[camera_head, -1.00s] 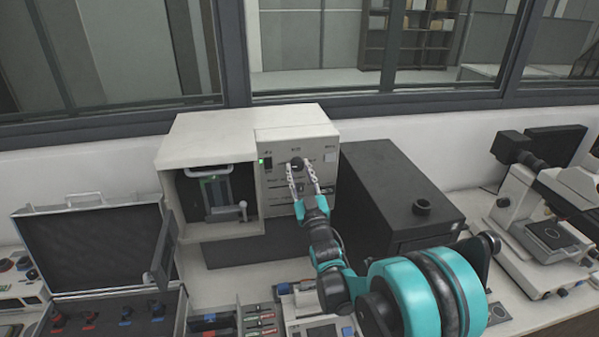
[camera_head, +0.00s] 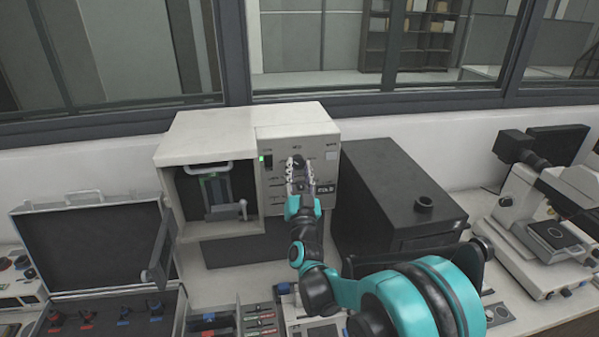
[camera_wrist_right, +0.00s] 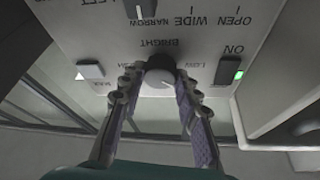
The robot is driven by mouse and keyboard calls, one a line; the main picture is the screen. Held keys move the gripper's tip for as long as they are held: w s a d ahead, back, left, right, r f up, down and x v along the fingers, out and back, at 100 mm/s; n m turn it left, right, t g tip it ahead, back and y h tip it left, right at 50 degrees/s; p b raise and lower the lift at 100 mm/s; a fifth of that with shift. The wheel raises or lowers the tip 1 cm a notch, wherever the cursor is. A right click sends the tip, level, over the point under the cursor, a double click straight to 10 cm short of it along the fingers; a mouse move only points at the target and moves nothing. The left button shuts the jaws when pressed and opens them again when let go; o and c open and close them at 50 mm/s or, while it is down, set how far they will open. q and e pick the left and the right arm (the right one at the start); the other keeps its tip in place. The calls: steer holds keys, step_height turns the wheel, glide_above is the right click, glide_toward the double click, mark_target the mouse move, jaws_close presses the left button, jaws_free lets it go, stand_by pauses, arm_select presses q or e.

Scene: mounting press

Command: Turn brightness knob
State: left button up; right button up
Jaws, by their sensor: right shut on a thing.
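In the head view the right gripper (camera_head: 300,175) reaches up to the panel from below. My left gripper is not in view.
A black box (camera_head: 395,195) stands right of the machine, and a microscope (camera_head: 550,225) farther right. An open case (camera_head: 90,240) lies to the left.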

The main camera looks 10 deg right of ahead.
steer(key=m+h, duration=0.1)
steer(key=m, duration=0.2)
steer(key=m+g+h, duration=0.1)
steer(key=m, duration=0.2)
steer(key=shift+a+r+h, duration=0.15)
steer(key=shift+a+h, duration=0.05)
steer(key=shift+h, duration=0.2)
steer(key=m+g+p, duration=0.1)
steer(key=m, duration=0.2)
steer(key=m+g+h, duration=0.1)
steer(key=m, duration=0.3)
steer(key=shift+r+g+p, duration=0.1)
steer(key=shift+g+p, duration=0.2)
steer(key=shift+p, duration=0.1)
steer(key=o, duration=1.2)
steer(key=shift+c, duration=0.2)
steer(key=shift+s+a, duration=0.1)
steer(key=v, duration=1.1)
steer(key=shift+s+a, duration=0.25)
steer(key=shift+s, duration=0.05)
